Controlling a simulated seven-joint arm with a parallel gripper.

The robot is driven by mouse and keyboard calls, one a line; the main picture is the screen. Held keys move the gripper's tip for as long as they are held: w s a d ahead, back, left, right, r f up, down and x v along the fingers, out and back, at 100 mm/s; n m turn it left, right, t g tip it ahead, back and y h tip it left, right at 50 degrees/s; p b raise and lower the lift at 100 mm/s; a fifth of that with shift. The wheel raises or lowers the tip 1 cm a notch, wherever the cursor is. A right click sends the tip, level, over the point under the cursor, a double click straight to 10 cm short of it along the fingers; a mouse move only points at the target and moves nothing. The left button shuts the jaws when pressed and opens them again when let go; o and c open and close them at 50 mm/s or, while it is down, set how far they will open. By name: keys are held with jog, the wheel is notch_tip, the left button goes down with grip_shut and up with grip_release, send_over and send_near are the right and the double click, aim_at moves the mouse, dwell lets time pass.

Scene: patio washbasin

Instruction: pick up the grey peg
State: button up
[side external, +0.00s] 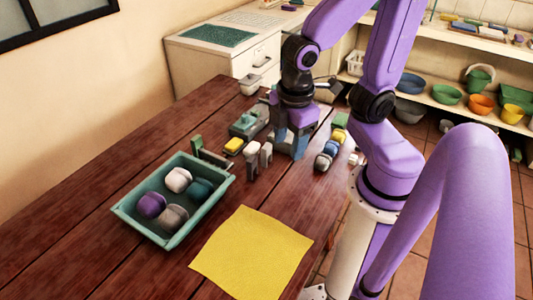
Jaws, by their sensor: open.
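My gripper (290,145) points down, low over the far half of the wooden table, with its jaws open. Two small upright grey pieces with pale tops stand just left of its fingers: one peg-like piece (252,160) and another beside it (266,153). I cannot tell for sure which of them is the grey peg, or whether a finger touches either. The space between the fingers is partly hidden by the fingers themselves.
A green tray (131,224) holds several round items at the left. A yellow cloth (250,253) lies in front. The near-left table is clear.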

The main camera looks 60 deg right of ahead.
jog(key=w+d+f+n+h, duration=0.1)
jog(key=w+d+f, duration=0.1)
jog(key=w, duration=0.3)
jog(key=w+d+f+n+h, duration=0.1)
jog(key=w+d+f, duration=0.15)
jog(key=w, duration=0.35)
jog(key=n+h, duration=0.2)
jog(key=n, duration=0.1)
send_near(268, 153)
jog(key=shift+g, duration=0.4)
jog(key=d+f, duration=0.1)
jog(key=w+d+f, duration=0.1)
jog(key=f, duration=0.1)
jog(key=d+f, duration=0.1)
jog(key=f, duration=0.1)
jog(key=shift+w+d, duration=0.15)
jog(key=shift+w, duration=0.05)
jog(key=shift+x, duration=3.1)
jog(key=shift+w, duration=0.2)
grip_shut()
